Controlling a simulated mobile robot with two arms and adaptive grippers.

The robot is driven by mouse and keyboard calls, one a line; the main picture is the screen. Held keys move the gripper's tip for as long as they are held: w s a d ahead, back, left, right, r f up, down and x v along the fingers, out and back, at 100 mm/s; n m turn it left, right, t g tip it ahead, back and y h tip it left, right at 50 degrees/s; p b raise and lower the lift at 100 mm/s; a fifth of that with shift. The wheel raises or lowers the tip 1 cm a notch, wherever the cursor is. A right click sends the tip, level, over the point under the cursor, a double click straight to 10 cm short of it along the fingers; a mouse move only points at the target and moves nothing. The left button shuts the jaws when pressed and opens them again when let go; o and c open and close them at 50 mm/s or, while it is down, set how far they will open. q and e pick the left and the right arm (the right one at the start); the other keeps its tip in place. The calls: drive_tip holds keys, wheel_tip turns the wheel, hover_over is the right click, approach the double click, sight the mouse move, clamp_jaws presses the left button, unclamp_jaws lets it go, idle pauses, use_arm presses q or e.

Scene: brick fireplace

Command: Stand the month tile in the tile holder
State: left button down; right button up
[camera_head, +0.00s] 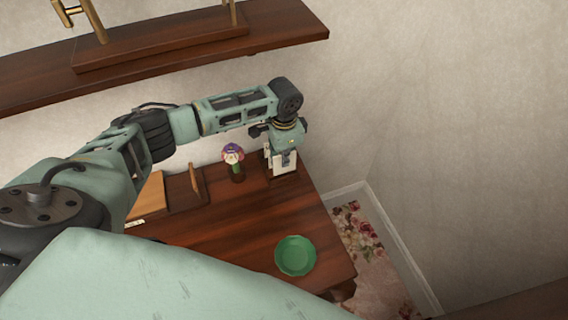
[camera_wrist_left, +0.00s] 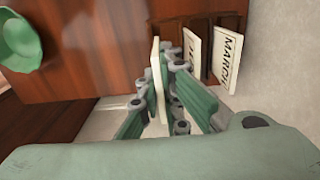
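My left gripper (camera_head: 284,158) is over the far right part of the wooden table, by the wall. In the left wrist view its fingers (camera_wrist_left: 160,110) are closed around a thin cream tile (camera_wrist_left: 156,72), seen nearly edge-on; its face cannot be read. Right of it in that view, a tile marked MARCH (camera_wrist_left: 228,60) and another cream tile (camera_wrist_left: 192,50), its lettering partly hidden by a finger, stand at dark wooden pieces (camera_wrist_left: 200,22) that look like the tile holder. In the head view the gripper covers much of this group. My right gripper is not in view.
A small flower vase (camera_head: 235,172) stands just left of the left gripper. A green bowl (camera_head: 295,256) sits near the table's front right corner. A wooden stand (camera_head: 183,196) is farther left. A shelf (camera_head: 285,27) is on the wall above. The middle table (camera_head: 235,225) is clear.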

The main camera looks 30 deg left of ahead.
sight(284, 172)
use_arm(q)
wheel_tip(284, 172, down, 4)
drive_tip(key=shift+r+p, duration=0.15)
drive_tip(key=shift+p, duration=0.35)
drive_tip(key=shift+f, duration=0.25)
drive_tip(key=c, duration=1.9)
unclamp_jaws()
drive_tip(key=shift+r, duration=0.1)
drive_tip(key=shift+c, duration=0.2)
